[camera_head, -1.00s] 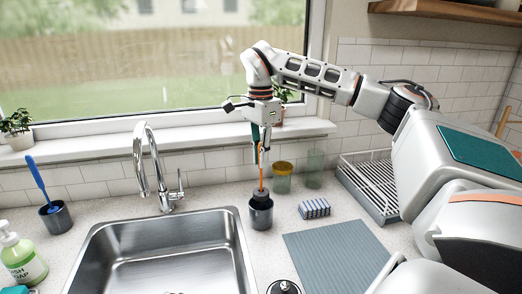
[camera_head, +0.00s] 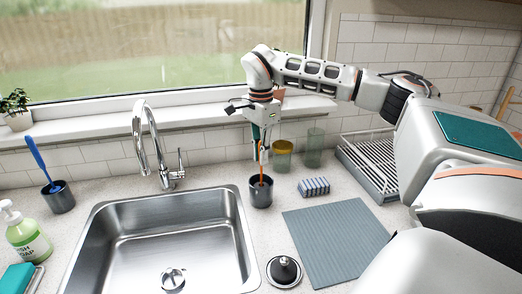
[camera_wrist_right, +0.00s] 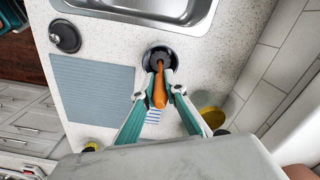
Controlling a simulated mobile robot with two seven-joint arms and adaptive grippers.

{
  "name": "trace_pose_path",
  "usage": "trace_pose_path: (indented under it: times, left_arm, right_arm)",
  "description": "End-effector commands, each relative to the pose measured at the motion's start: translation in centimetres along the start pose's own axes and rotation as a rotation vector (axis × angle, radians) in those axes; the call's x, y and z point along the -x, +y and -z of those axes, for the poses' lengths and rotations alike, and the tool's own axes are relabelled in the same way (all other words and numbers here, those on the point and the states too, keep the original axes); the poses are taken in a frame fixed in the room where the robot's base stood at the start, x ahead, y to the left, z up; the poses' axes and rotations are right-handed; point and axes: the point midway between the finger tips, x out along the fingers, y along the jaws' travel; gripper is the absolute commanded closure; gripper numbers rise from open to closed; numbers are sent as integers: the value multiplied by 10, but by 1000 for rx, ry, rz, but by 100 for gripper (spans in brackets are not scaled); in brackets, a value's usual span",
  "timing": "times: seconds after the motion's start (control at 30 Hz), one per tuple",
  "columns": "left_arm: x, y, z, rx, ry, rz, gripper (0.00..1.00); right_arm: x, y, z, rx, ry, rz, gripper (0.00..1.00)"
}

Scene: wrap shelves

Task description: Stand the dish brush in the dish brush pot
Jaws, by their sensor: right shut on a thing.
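The dish brush (camera_head: 261,180) has an orange handle and stands about upright, its lower end inside the dark grey dish brush pot (camera_head: 261,196). The pot stands on the counter just right of the sink. My right gripper (camera_head: 263,157) points down above the pot, shut on the upper handle. In the right wrist view the orange handle (camera_wrist_right: 159,88) runs between the two fingertips (camera_wrist_right: 158,94) into the pot's dark mouth (camera_wrist_right: 159,56). The brush head is hidden inside the pot, so I cannot tell whether it touches the bottom. My left gripper is not in view.
The sink (camera_head: 165,240) and tap (camera_head: 152,145) are to the left. A striped sponge (camera_head: 314,187), two glasses (camera_head: 313,148), a grey mat (camera_head: 338,240), a sink plug (camera_head: 284,270) and a dish rack (camera_head: 372,165) are nearby. A blue brush (camera_head: 40,162) stands in another pot far left.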

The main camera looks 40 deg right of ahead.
Motion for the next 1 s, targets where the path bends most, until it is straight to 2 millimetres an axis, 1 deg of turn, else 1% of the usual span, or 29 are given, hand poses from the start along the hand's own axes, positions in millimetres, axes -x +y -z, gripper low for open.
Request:
trace_pose_path:
  times: [0.33, 0.37, 0.4, 0.43, 0.7, 0.8, 0.87, 0.97, 1.0]
  left_arm:
    - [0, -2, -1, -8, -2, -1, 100]
    - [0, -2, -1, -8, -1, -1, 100]
    - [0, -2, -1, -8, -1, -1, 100]
    - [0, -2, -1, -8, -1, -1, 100]
    - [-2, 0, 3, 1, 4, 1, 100]
    - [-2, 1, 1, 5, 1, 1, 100]
    - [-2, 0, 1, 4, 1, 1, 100]
    - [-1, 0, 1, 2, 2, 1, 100]
    - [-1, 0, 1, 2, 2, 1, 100]
  right_arm:
    - [-1, 0, 0, 0, 0, 0, 100]
    - [-1, 0, 0, 0, 0, 0, 86]
    - [-1, 0, 0, -1, 0, 0, 76]
    - [-1, 0, 0, 0, 0, 0, 69]
    - [-1, 0, 0, -1, 0, 0, 69]
    - [0, 0, 0, -1, 0, 1, 69]
    - [4, -1, 0, -1, 0, 3, 69]
    - [17, -1, 0, -1, 0, 4, 69]
    - [24, -1, 0, -1, -1, 5, 69]
